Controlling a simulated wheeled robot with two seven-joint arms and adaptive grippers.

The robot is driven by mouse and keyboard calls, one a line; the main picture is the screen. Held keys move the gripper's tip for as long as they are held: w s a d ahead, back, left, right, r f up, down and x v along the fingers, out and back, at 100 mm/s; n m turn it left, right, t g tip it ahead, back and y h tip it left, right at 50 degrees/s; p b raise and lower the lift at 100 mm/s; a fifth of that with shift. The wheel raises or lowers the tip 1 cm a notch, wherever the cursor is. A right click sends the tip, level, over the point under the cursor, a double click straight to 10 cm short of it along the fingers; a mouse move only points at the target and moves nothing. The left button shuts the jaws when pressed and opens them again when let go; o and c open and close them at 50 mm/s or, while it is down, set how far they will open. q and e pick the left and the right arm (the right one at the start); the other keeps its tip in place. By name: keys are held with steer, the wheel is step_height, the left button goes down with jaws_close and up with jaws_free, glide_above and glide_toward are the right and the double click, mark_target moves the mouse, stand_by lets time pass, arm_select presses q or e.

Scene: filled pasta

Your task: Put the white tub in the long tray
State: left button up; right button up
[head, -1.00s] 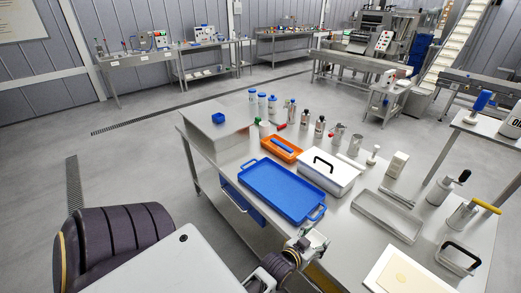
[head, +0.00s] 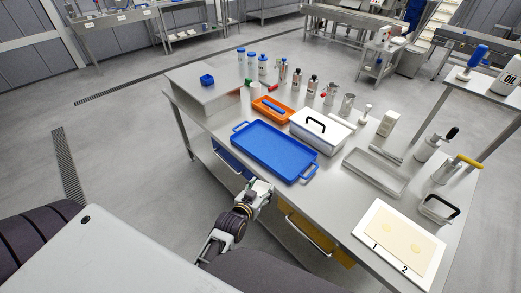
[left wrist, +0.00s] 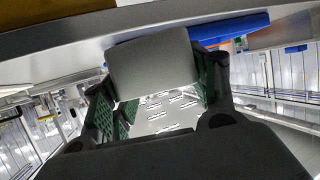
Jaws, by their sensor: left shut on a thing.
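The white tub (left wrist: 155,68) shows as a pale grey-white block between the green finger pads in the left wrist view. My left gripper (head: 262,190) is shut on it at the front edge of the steel table, below the blue tray; in the head view the tub is hard to tell from the gripper. The fingers also show in the left wrist view (left wrist: 155,95). The long tray (head: 375,173) is a shallow, narrow metal tray on the right half of the table, and it looks empty. My right gripper is not in view.
A blue tray (head: 275,150) with handles lies between my gripper and the back of the table. A white box with a black handle (head: 320,130) and an orange tray (head: 272,108) stand behind it. A numbered board (head: 400,245) lies front right. Bare tabletop lies left of the long tray.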

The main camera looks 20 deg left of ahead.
arm_select(q)
steer(key=shift+s+a, duration=0.2)
steer(key=shift+a, duration=0.2)
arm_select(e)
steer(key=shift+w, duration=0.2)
